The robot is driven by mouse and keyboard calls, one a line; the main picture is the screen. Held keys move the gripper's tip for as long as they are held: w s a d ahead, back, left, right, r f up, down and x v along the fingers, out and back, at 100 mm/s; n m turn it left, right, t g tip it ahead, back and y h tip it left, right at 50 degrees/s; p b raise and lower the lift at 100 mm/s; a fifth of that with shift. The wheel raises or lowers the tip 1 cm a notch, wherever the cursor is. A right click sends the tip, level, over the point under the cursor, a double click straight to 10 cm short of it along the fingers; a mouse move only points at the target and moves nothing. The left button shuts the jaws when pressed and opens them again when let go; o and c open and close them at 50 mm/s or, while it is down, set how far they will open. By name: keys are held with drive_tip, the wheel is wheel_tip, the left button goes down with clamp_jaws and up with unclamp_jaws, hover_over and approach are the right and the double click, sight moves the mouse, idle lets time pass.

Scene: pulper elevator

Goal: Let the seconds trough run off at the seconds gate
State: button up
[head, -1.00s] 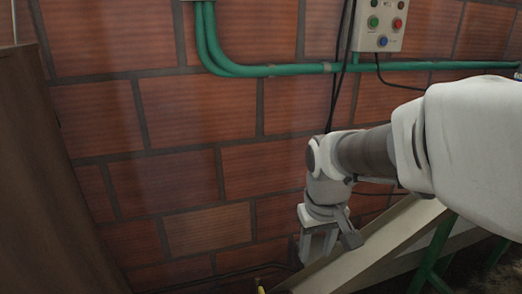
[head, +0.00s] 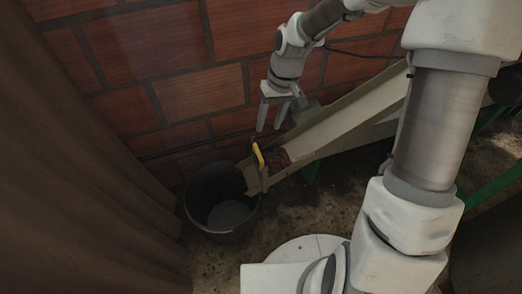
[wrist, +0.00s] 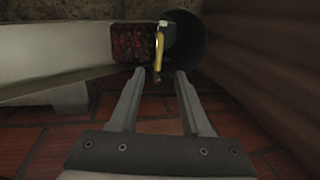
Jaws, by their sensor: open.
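The seconds trough (head: 345,115) is a pale sloping chute that runs down from the right. Dark red cherries (head: 275,160) lie at its lower end; they also show in the wrist view (wrist: 133,42). The gate there has a yellow handle (head: 258,157), also seen in the wrist view (wrist: 158,52). A dark bucket (head: 222,200) stands under the trough's lip. My gripper (head: 268,128) is open and empty, pointing down above and behind the handle, apart from it. In the wrist view my fingers (wrist: 158,75) straddle the line towards the handle.
A brick wall (head: 200,95) runs close behind the trough and bucket. A brown curtain-like surface (head: 70,170) closes off the left. Green legs (head: 311,172) support the trough. Bare floor shows in front of it.

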sight(259, 154)
drive_tip(key=f+b, duration=0.1)
drive_tip(key=f, duration=0.3)
drive_tip(key=a+f+b, duration=0.1)
drive_tip(key=f, duration=0.2)
drive_tip(key=a+f+b, duration=0.1)
drive_tip(key=f+b, duration=0.1)
drive_tip(key=f, duration=0.2)
drive_tip(key=shift+s+a+f, duration=0.1)
drive_tip(key=shift+s+f, duration=0.2)
drive_tip(key=shift+f, duration=0.05)
drive_tip(key=shift+c, duration=0.2)
clamp_jaws()
idle(0.6)
